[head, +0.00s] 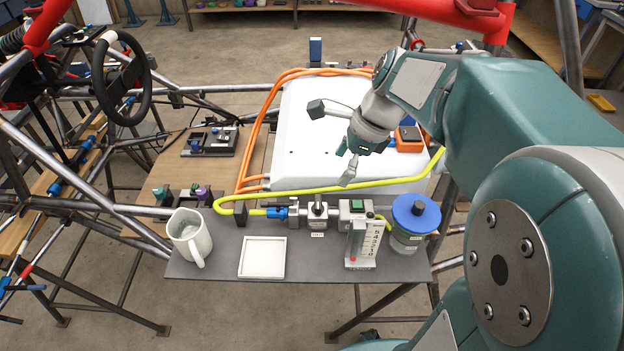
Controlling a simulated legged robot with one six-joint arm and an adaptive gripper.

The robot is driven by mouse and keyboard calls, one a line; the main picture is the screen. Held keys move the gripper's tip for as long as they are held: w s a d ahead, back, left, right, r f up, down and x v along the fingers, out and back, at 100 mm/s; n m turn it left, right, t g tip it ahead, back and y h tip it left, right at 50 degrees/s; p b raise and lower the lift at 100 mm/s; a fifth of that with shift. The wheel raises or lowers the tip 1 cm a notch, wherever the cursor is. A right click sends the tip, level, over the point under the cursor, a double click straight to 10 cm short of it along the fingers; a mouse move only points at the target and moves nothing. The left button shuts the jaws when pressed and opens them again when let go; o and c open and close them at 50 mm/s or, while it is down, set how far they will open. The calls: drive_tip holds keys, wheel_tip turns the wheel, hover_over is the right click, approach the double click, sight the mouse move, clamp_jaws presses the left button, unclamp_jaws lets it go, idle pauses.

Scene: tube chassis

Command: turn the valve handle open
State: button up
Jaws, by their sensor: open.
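A small valve (317,214) with a dark, short handle on top sits in a row of metal fittings on the grey shelf, near the middle of the head view. Its handle is too small for me to tell its angle clearly. My gripper (347,167) is above and behind the fittings, slightly right of the valve, pointing down in front of the white panel. It is open, with nothing visible between its fingers, and appears apart from the valve.
A yellow hose (330,188) runs behind the fittings to a blue connector (277,212). A flow meter (362,246) and blue-lidded jar (414,222) stand to the right. A white mug (190,237) and square tray (263,257) stand left. Tubes of the chassis surround the shelf.

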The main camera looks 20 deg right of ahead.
sight(318, 201)
drive_tip(key=x, duration=0.9)
drive_tip(key=shift+d+f, duration=0.15)
drive_tip(key=shift+f, duration=0.05)
drive_tip(key=shift+a+f, duration=0.45)
drive_tip(key=shift+f, duration=0.15)
drive_tip(key=shift+d, duration=0.1)
drive_tip(key=c, duration=1.2)
